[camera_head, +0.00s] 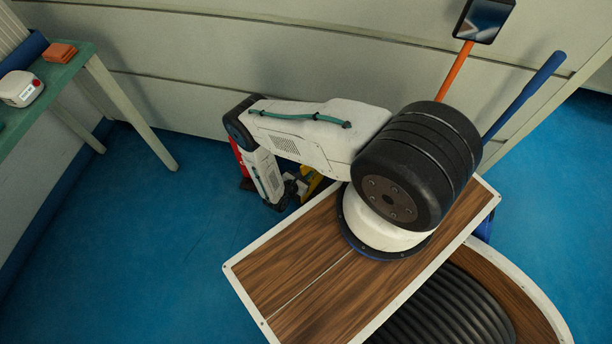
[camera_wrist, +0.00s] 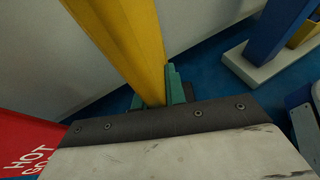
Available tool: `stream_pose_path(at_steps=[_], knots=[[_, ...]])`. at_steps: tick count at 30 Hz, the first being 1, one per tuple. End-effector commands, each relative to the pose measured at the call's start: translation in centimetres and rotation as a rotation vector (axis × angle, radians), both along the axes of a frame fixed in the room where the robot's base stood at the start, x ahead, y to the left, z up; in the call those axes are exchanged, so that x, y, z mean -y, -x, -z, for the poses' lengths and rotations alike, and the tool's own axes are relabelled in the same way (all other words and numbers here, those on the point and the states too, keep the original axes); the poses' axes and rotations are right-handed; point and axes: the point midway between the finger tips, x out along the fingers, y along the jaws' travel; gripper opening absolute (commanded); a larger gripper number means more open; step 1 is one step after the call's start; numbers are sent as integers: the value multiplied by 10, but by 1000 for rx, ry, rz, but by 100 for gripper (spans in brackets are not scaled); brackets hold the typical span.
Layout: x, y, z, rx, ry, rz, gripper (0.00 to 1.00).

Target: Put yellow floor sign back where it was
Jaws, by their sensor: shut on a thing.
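The yellow floor sign (camera_wrist: 122,38) runs through the upper left of the wrist view as a long yellow panel. Its lower part lies between the green fingers of my gripper (camera_wrist: 157,94), which is shut on it. In the head view, only a small tilted yellow piece of the sign (camera_head: 313,183) shows, beside my gripper (camera_head: 292,188), low near the wall. My arm hides most of it there. I cannot tell whether the sign touches the floor.
A red thing with white lettering (camera_wrist: 28,145) is close at left; its red edge also shows in the head view (camera_head: 238,158). A blue post on a white base (camera_wrist: 272,35) stands right. A pale wall (camera_head: 190,100) is behind. A green table (camera_head: 75,62) stands left; blue floor (camera_head: 150,240) is clear.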

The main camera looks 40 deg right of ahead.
Motion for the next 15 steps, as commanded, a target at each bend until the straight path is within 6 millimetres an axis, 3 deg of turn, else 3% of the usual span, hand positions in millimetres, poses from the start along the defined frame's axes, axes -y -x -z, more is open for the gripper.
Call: stream_pose_path(at_steps=[4, 12, 13, 15], knots=[[0, 0, 11, 0, 1, 0, 0], [0, -1, 12, 1, 2, 0, 0], [0, 0, 13, -1, 0, 0, 21], [0, 0, 13, -1, 0, 0, 34]])
